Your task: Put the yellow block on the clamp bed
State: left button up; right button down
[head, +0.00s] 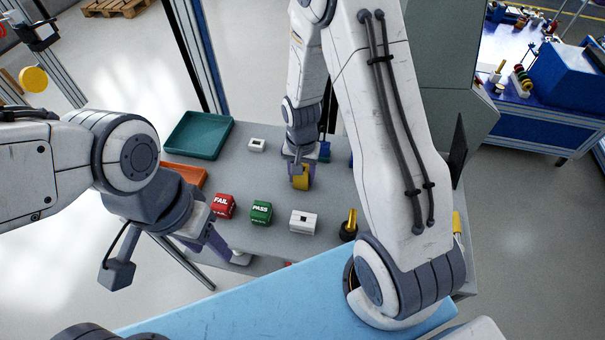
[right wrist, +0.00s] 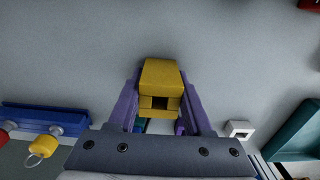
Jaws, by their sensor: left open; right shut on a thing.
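The yellow block (head: 301,180) is between the fingers of my right gripper (head: 297,163), over the far middle of the grey table. In the right wrist view the block (right wrist: 161,76) sits between two purple fingers (right wrist: 160,108), with a dark notch in its near face. I cannot tell whether it touches the table. My left gripper (head: 213,238) is open and empty at the table's near left edge, apart from the block. I cannot pick out the clamp bed for certain; my right arm hides part of the table.
A red FAIL block (head: 223,206), green PASS block (head: 261,212) and white slotted block (head: 303,222) stand in front. A green tray (head: 198,136), orange tray (head: 184,174) and small white block (head: 257,145) lie left. A blue rail (right wrist: 45,118) is left in the wrist view.

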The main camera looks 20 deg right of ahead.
jog(key=shift+f, duration=0.1)
jog(key=shift+c, duration=1.6)
grip_release()
